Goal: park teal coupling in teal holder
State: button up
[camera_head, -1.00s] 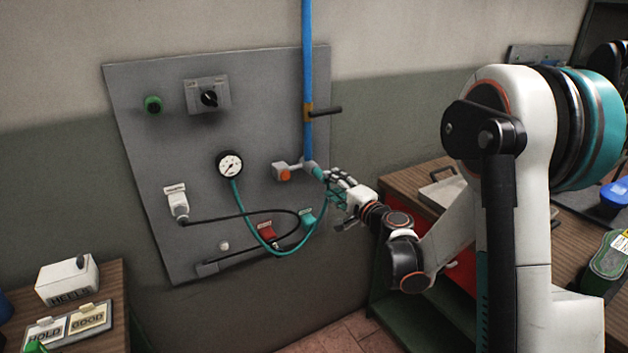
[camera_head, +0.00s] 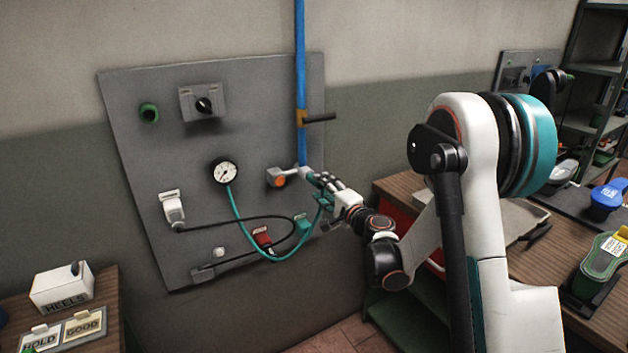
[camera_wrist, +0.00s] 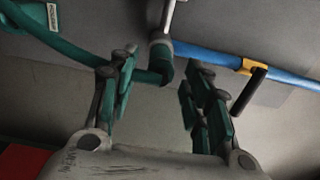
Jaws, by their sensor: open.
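The teal coupling (camera_wrist: 161,62) is at the lower end of the blue pipe's grey outlet, with a teal hose (camera_wrist: 75,50) running from it. My gripper (camera_wrist: 160,76) is open, and in the wrist view the coupling shows between its fingertips with gaps on both sides. In the head view my gripper (camera_head: 320,183) is at the outlet and its fingers mostly hide the coupling. The teal holder (camera_head: 302,224) is on the grey panel, below and left of my gripper. A teal labelled piece, likely this holder, shows at the wrist view's top left (camera_wrist: 48,16).
The blue pipe (camera_head: 300,70) has a black valve lever (camera_head: 321,117). A red holder (camera_head: 262,237) is left of the teal one. The teal hose loops to the gauge (camera_head: 224,171), and a black hose (camera_head: 240,217) passes near the holders. A workbench (camera_head: 400,187) stands behind my arm.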

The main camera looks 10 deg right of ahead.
jog(key=shift+x, duration=2.75)
jog(key=shift+b, duration=0.45)
grip_shut()
jog(key=shift+s+d, duration=0.1)
jog(key=shift+s, duration=0.05)
jog(key=shift+b+v, duration=0.5)
jog(key=shift+v, duration=2.35)
jog(key=shift+s, duration=0.2)
